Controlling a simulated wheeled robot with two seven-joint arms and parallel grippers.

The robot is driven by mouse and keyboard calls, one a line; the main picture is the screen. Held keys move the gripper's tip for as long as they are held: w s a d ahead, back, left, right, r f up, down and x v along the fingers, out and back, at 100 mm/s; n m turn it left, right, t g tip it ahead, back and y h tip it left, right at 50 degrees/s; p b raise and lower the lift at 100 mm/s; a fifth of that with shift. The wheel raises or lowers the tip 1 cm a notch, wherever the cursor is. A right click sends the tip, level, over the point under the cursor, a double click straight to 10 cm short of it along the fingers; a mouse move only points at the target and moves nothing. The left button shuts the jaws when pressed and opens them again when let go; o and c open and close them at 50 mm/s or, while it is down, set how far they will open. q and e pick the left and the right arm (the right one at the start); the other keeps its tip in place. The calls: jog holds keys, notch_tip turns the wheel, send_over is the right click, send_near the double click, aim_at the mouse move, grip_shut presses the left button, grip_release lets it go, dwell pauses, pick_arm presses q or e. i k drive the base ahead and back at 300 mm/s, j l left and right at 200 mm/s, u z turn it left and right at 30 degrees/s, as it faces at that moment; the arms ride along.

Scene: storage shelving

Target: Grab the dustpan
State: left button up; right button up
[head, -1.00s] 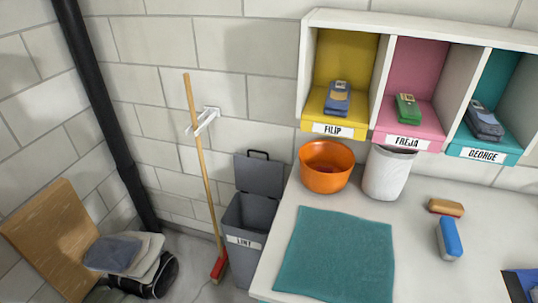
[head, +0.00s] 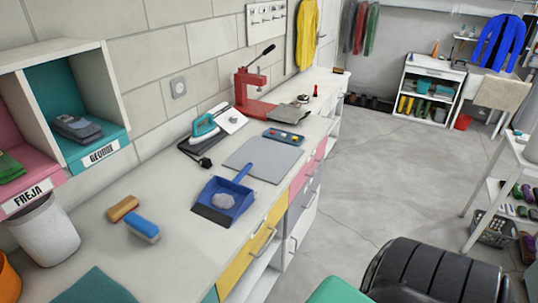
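A blue dustpan (head: 222,200) lies on the white countertop in the head view, with its handle pointing away to the upper right. Neither of my grippers shows in the head view.
A grey mat (head: 263,158) lies just beyond the dustpan. An iron (head: 203,128), a red press (head: 255,92) and a small button tray (head: 284,137) stand farther back. Open floor (head: 350,190) lies to the right.

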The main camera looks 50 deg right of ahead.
aim_at(221, 201)
jog(key=z, duration=1.15)
jog(key=l+z, duration=0.3)
jog(key=i+l+z, duration=0.1)
jog(key=z, duration=0.25)
